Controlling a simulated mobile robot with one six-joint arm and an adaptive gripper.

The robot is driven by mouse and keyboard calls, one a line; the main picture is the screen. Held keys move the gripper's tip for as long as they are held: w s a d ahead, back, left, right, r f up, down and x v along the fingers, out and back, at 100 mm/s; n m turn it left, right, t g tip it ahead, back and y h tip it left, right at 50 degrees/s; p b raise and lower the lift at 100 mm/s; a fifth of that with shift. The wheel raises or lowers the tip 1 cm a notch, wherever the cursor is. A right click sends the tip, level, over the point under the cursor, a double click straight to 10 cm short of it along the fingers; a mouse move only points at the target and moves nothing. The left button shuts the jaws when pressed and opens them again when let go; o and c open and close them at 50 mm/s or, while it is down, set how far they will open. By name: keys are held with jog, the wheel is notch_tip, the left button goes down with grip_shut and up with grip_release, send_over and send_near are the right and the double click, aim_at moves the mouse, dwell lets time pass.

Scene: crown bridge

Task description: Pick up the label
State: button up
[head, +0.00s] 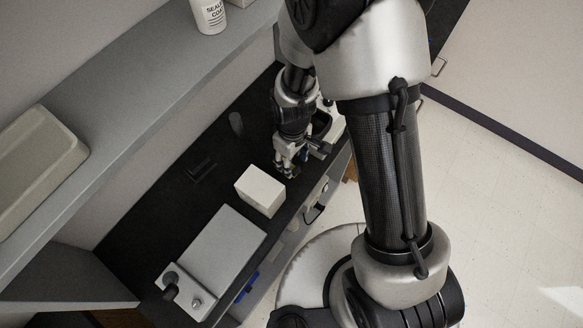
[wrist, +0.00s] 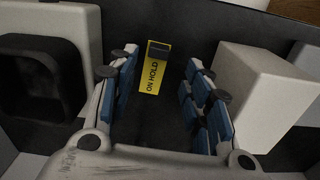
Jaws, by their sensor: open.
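The label (wrist: 152,78) is a yellow strip with "ON HOLD" in black letters, lying on the dark counter in the wrist view. A small dark block (wrist: 158,49) sits at its far end; I cannot tell whether it is part of the label. My gripper (wrist: 160,70) is open, with its blue-padded fingers on either side of the label and nothing held between them. In the head view my gripper (head: 288,165) points down at the counter near its front edge. The label is mostly hidden there by the fingers.
A white box (head: 260,188) stands close beside my gripper, at the right in the wrist view (wrist: 252,95). A pale object with a dark opening (wrist: 40,85) is at the left. A grey flat-topped device (head: 215,250) stands farther along the counter (head: 165,215). A shelf (head: 125,95) runs above.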

aim_at(295, 168)
jog(key=f+b, duration=0.1)
jog(key=f, duration=0.1)
jog(key=d+f, duration=0.1)
jog(key=f, duration=0.1)
jog(key=shift+s+f+b, duration=0.1)
jog(key=shift+f+b, duration=0.25)
jog(key=shift+r, duration=0.1)
jog(key=shift+c, duration=0.5)
jog(key=c, duration=0.7)
jog(key=shift+a+r, duration=0.1)
jog(key=shift+c, duration=0.2)
notch_tip(295, 168, up, 20)
jog(key=p, duration=0.6)
